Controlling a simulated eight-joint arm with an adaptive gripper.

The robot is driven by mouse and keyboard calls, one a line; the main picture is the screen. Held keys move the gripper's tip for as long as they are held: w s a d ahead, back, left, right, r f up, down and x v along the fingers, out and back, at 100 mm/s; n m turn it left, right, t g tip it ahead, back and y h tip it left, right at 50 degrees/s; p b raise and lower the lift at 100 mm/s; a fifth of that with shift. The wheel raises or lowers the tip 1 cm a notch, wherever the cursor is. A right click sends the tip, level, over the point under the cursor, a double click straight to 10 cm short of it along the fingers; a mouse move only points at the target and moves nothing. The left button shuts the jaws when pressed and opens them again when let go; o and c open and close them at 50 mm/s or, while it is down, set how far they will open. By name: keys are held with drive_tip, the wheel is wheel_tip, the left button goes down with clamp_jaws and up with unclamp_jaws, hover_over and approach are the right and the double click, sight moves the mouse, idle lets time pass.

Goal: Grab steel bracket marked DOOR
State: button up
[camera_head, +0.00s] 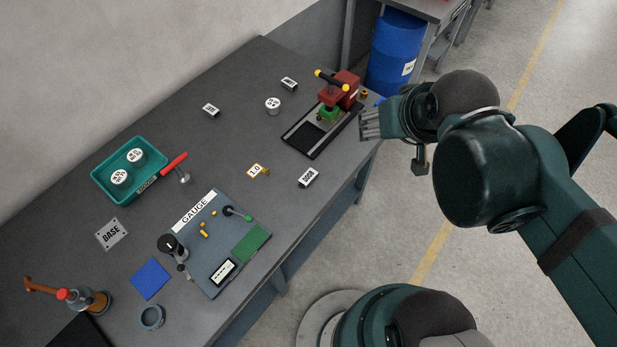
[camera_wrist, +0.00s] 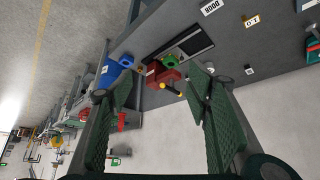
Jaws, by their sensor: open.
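The bracket marked DOOR (camera_head: 308,177) is a small block with a white label face. It lies on the grey bench near its front edge, in the middle of the head view. It also shows at the top of the wrist view (camera_wrist: 211,7), cut by the frame edge. My gripper (camera_head: 368,125) is beyond the front edge of the bench, up and to the right of the bracket and apart from it. In the wrist view its two green ridged fingers (camera_wrist: 160,88) are spread with nothing between them.
A red vise (camera_head: 345,88) on a dark base stands near my gripper. A small yellow piece marked 1.0 (camera_head: 258,170) lies left of the DOOR bracket. Two other labelled blocks (camera_head: 211,110) (camera_head: 289,84) lie farther back. The gauge board (camera_head: 225,240) and teal tray (camera_head: 110,188) are leftward.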

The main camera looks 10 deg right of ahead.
drive_tip(key=c, duration=0.4)
drive_tip(key=shift+o, duration=0.2)
drive_tip(key=shift+w+a+f, duration=0.1)
drive_tip(key=shift+f, duration=0.05)
drive_tip(key=w+a+f+m+g+b, duration=0.2)
drive_tip(key=a+f+m, duration=0.1)
drive_tip(key=a+f, duration=0.2)
drive_tip(key=w+a+f+m+g+b, duration=0.2)
drive_tip(key=a+f, duration=0.3)
drive_tip(key=f, duration=0.5)
drive_tip(key=w+a+f+m+g+h+b, duration=0.1)
drive_tip(key=w+a+f+m+g+b, duration=0.1)
drive_tip(key=a+f, duration=0.4)
drive_tip(key=shift+w+f+m, duration=0.3)
drive_tip(key=shift+f+m, duration=0.2)
drive_tip(key=shift+w+f+m, duration=0.3)
drive_tip(key=shift+f+m, duration=0.2)
drive_tip(key=shift+f, duration=0.1)
